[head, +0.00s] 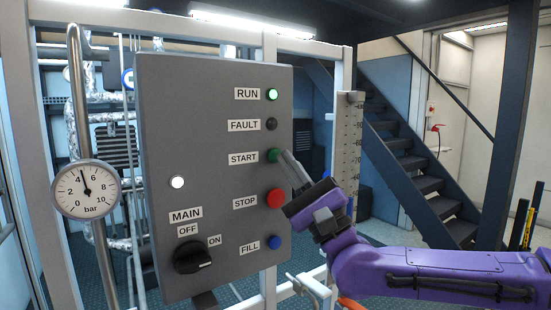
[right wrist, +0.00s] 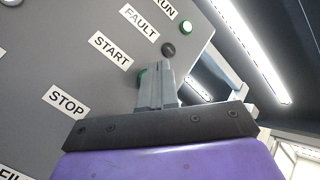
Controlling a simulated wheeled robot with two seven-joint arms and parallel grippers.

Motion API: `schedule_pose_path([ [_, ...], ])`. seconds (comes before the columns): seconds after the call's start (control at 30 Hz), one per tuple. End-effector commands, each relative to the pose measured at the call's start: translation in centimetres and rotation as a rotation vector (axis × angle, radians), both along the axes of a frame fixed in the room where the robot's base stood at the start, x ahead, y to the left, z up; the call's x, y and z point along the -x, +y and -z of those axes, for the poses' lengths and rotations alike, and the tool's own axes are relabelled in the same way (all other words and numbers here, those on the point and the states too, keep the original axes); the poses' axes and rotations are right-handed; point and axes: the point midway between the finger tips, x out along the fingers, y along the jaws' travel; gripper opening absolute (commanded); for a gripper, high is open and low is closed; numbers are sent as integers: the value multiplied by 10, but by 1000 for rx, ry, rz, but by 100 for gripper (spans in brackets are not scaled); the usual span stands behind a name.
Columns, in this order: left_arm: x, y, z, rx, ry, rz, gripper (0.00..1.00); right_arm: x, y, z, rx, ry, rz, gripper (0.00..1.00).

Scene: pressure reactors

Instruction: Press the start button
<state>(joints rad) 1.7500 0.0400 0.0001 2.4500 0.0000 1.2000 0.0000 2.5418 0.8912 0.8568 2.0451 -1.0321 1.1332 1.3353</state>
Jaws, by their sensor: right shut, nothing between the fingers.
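The green start button (head: 273,156) is on the grey control panel (head: 200,110), right of the START label. My right gripper (head: 284,155) is shut and empty, with its fingertips at the button and partly covering it. In the right wrist view the shut fingers (right wrist: 158,75) overlap the green button (right wrist: 140,78), leaving only its left edge showing. I cannot tell whether the fingertips touch it or whether it is pushed in. My left gripper is not in view.
The green RUN lamp (head: 271,95) is lit, and the FAULT lamp (head: 271,124) is dark. The red stop button (head: 275,198) and blue fill button (head: 274,242) sit below. The black main switch (head: 192,256) is at lower left. A pressure gauge (head: 86,189) stands left of the panel.

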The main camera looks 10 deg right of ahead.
Motion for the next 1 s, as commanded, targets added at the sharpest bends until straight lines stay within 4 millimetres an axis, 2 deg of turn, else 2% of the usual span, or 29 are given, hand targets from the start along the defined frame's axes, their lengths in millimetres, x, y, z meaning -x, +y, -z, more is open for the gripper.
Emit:
schedule_pose_path([
  [0.23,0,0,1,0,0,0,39,4,-2,0,-1,0,0,0],
  [0.7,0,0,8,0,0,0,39,45,-17,0,-2,1,0,0],
  [1.0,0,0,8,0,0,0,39,47,-17,0,0,1,-1,0],
])
